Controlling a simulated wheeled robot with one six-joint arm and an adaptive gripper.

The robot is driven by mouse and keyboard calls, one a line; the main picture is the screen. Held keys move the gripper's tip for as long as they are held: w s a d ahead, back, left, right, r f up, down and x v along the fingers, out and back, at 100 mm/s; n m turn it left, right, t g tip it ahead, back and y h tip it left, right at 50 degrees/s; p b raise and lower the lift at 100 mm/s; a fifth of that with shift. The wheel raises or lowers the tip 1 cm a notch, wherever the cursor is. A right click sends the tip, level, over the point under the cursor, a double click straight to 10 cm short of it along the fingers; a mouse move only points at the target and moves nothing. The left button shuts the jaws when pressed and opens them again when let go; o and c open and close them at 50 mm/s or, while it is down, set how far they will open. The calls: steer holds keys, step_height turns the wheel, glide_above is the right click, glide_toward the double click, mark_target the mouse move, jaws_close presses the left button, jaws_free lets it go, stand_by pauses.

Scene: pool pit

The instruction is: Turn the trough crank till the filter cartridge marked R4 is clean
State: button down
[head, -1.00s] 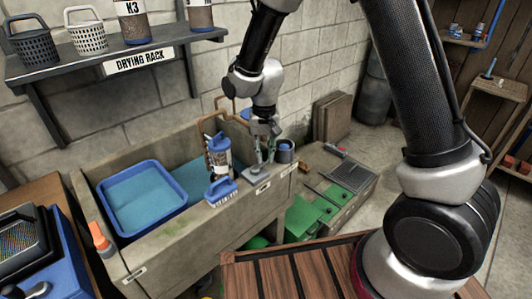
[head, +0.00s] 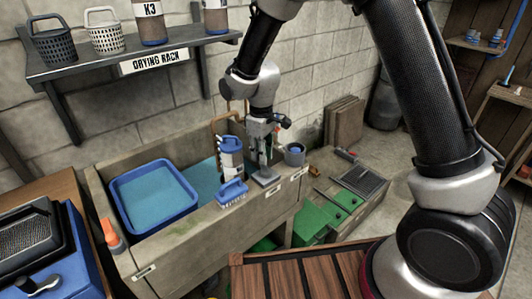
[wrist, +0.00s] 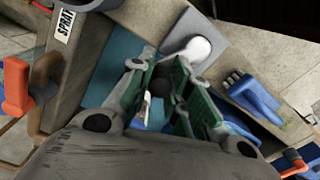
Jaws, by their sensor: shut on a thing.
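The filter cartridge (head: 231,158), with a blue cap and pale body, stands upright at the trough behind a blue brush. Its marking is too small to read. The crank sits on a grey plate (head: 266,180) on the trough's front rim, right of the cartridge. My gripper (head: 262,152) is above that plate. In the wrist view my gripper's green-padded fingers (wrist: 163,88) are shut on a dark knob (wrist: 163,78), which looks like the crank's handle. The pale crank hub (wrist: 196,48) shows beside it. The fingers hide part of the crank and the cartridge below.
The blue brush (head: 231,192) is on the front rim. A blue tub (head: 152,226) sits in the trough's left part. A grey cup (head: 294,155) stands just right of my gripper. The drying rack shelf (head: 95,65) hangs above, left. A wooden slatted top (head: 300,275) is in front.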

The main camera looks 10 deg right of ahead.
steer(key=shift+s+a+n, duration=0.15)
steer(key=shift+a+n, duration=0.4)
steer(key=shift+n, duration=0.7)
steer(key=shift+s+a+n, duration=0.15)
steer(key=shift+a+n, duration=0.35)
steer(key=shift+n, duration=0.75)
steer(key=c, duration=1.3)
jaws_free()
step_height(320, 180, up, 12)
